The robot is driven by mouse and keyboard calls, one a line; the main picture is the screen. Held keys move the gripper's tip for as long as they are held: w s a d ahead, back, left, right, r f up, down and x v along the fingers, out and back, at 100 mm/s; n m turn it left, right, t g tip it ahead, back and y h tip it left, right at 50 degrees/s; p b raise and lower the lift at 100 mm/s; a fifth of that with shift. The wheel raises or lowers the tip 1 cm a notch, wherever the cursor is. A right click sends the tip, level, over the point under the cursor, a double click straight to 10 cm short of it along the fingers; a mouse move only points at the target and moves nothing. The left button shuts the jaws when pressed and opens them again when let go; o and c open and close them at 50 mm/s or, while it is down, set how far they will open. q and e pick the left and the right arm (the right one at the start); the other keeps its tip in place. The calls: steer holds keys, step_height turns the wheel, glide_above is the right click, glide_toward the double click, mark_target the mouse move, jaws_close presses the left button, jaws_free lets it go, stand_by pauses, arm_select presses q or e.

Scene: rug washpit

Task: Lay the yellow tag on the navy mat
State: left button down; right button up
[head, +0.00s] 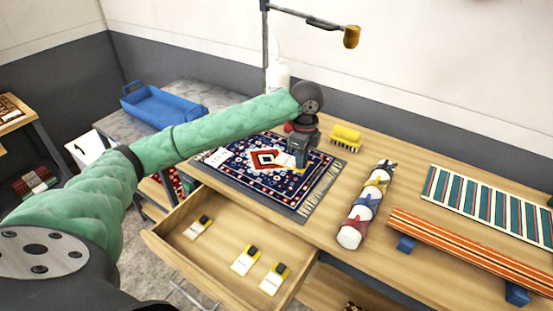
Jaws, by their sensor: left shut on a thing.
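The navy mat (243,179) is a patterned rug with a red and white design and pale fringe, lying flat on the wooden bench. My left gripper (298,166) points down over its right part, shut on a small yellow thing that looks like the yellow tag (299,171). Only a sliver of it shows at the fingertips, and I cannot tell whether it touches the mat. Three white tags with yellow edges and black clips (198,227) lie in the open drawer (179,238). My right gripper is not in view.
A yellow brush (345,136) stands behind the mat to the right. A roll with coloured bands (350,233) lies right of the mat. A blue tray (160,106) is back left.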

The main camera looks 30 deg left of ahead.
arm_select(q)
steer(key=shift+m, duration=0.5)
steer(key=shift+w+a+f, duration=0.15)
steer(key=shift+a+f, duration=0.05)
steer(key=shift+a, duration=0.05)
steer(key=p, duration=0.4)
glide_above(271, 175)
steer(key=f, duration=0.6)
steer(key=shift+d+f, duration=0.2)
steer(key=shift+d, duration=0.05)
steer(key=shift+a+f, duration=0.2)
steer(key=shift+f, duration=0.05)
steer(key=shift+f+p, duration=1.05)
steer(key=shift+f, duration=0.85)
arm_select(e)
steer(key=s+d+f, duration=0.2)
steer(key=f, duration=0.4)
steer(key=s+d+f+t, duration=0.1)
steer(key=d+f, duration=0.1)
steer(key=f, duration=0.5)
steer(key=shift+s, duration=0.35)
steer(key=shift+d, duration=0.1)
arm_select(q)
steer(key=c, duration=1.3)
jaws_free()
steer(key=shift+f, duration=0.1)
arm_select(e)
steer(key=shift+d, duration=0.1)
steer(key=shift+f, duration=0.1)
